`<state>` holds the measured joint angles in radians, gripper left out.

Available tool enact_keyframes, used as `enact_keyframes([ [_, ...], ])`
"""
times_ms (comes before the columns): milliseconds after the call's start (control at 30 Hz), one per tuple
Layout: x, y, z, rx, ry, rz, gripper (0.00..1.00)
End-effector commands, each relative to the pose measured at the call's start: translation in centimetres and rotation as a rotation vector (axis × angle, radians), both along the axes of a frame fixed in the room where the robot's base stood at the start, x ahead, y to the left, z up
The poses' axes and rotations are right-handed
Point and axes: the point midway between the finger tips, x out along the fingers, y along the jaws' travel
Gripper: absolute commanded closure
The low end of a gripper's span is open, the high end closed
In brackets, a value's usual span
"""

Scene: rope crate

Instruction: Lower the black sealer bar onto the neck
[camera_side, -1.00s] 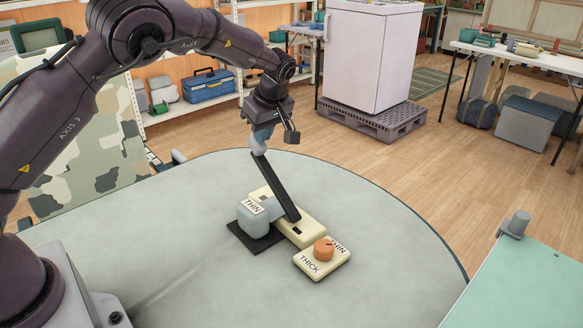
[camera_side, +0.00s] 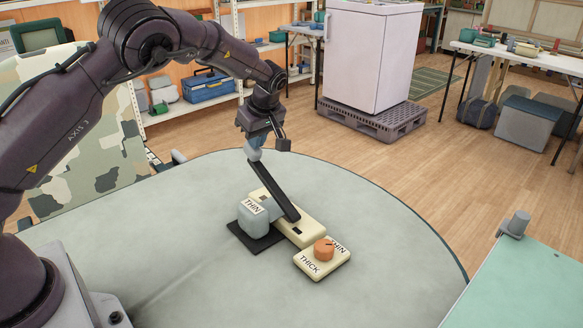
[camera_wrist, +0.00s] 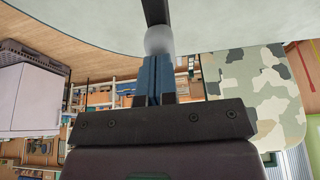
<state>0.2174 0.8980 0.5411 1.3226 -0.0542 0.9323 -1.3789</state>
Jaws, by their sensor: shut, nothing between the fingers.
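The black sealer bar (camera_side: 272,190) slants up and left from its low end on the cream sealer base (camera_side: 304,234). A pale rounded knob (camera_side: 254,154) caps its raised end. My gripper (camera_side: 254,146), with blue fingers, is shut and empty, its tips against or just above the knob. In the wrist view the fingertips (camera_wrist: 158,60) meet the knob (camera_wrist: 159,40), with the bar (camera_wrist: 155,12) beyond. A grey-blue bag (camera_side: 253,219) labelled THIN sits on a dark mat (camera_side: 262,246); its neck (camera_side: 270,209) lies over the base, under the raised bar.
A cream dial box (camera_side: 313,268) marked THICK and THIN, with an orange knob (camera_side: 324,249), sits in front of the sealer. The round grey-green table (camera_side: 400,260) is otherwise clear. A green-topped surface (camera_side: 530,280) stands at the lower right.

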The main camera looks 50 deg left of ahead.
Motion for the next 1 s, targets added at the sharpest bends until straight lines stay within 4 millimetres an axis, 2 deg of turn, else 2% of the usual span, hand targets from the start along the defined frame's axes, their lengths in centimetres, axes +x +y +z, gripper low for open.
enact_keyframes([
  [267, 0.0, 0.8, -0.8, 0.0, 0.001, 0.001, 1.0],
  [700, 0.0, 0.9, -1.0, 0.001, 0.0, 0.001, 1.0],
  [1000, 0.0, 1.4, -1.9, 0.0, 0.001, 0.002, 1.0],
])
